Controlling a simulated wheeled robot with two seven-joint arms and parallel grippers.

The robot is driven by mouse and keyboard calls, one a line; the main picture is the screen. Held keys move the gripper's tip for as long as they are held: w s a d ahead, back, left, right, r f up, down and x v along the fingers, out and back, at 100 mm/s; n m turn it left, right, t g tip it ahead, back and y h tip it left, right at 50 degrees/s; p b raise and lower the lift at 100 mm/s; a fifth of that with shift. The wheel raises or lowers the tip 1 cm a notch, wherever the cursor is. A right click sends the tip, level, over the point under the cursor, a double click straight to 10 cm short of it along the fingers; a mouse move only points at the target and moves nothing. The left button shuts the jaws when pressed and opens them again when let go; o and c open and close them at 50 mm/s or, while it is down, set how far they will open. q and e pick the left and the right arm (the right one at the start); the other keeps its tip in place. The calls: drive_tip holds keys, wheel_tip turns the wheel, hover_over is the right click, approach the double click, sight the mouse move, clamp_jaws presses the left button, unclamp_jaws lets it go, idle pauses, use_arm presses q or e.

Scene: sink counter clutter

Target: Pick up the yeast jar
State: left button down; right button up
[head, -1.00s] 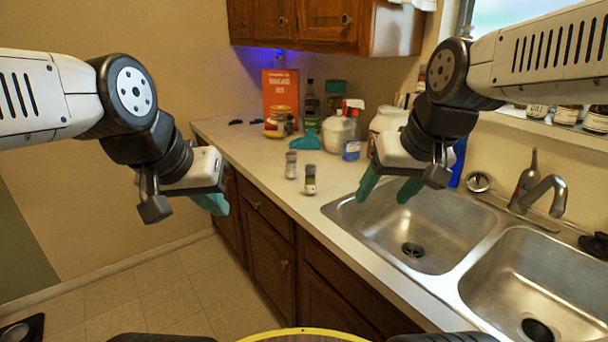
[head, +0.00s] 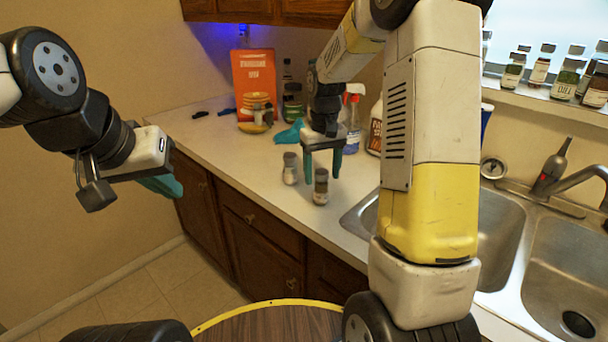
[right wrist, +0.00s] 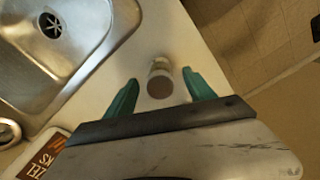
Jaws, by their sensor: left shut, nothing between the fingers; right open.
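Two small jars with grey-brown lids stand upright on the counter: a rear one (head: 290,168) and a nearer one (head: 320,187). Their labels are too small to read, so I cannot tell which is the yeast jar. My right gripper (head: 322,170) is open, pointing down just above and around the nearer jar's position. In the right wrist view, a jar (right wrist: 160,84) shows between the two teal fingers, with no clear contact. My left gripper (head: 165,187) is shut and empty, off the counter's front edge at the left.
Behind the jars stand a red-orange box (head: 254,78), a teal cloth (head: 290,133), dark bottles and a spray bottle (head: 352,115). The double steel sink (head: 500,235) lies to the right, partly hidden by my right arm. More jars line the sill (head: 545,98).

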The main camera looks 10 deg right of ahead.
sight(321, 192)
wheel_tip(321, 192, down, 7)
drive_tip(key=shift+w+f, duration=0.1)
idle(0.3)
drive_tip(key=shift+c, duration=0.2)
clamp_jaws()
